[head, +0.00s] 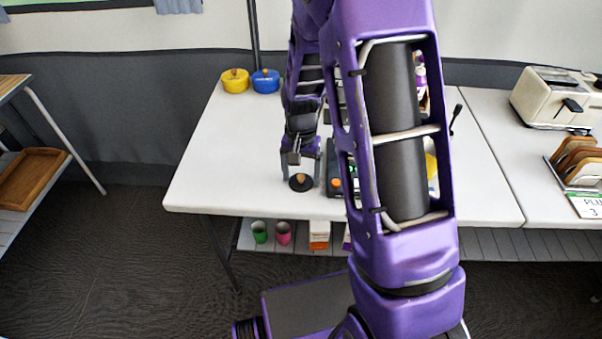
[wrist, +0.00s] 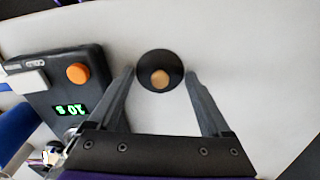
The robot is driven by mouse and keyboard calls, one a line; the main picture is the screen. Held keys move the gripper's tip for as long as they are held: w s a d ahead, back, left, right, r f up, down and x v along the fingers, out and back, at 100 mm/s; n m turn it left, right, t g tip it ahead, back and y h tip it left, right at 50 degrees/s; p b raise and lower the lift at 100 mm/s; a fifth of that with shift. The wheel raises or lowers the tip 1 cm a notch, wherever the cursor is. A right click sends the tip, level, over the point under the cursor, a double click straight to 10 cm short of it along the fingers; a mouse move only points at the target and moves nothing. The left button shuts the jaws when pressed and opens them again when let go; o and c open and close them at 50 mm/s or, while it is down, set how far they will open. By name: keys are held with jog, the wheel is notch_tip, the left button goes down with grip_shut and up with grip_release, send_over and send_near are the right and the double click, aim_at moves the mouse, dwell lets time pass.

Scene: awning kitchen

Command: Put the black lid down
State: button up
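The black lid (head: 301,183) is a small round disc with a wooden knob, lying flat on the white table near its front edge. It also shows in the wrist view (wrist: 148,57), at top centre. My gripper (head: 302,163) is right over the lid in the head view. In the wrist view its two fingers (wrist: 160,73) are spread wide, one on each side of the lid. Neither finger touches the wooden knob; whether the tips touch the lid's rim I cannot tell.
A black device (wrist: 55,85) with an orange button and green digits stands just left of the lid in the wrist view. Yellow (head: 235,81) and blue (head: 266,81) lidded pots stand at the back left. The table's left part (head: 230,150) is clear. My arm hides much of the right side.

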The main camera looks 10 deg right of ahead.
aim_at(301, 175)
jog(key=shift+o, duration=1)
jog(key=shift+r, duration=0.15)
notch_tip(301, 175, up, 12)
jog(key=p, duration=0.2)
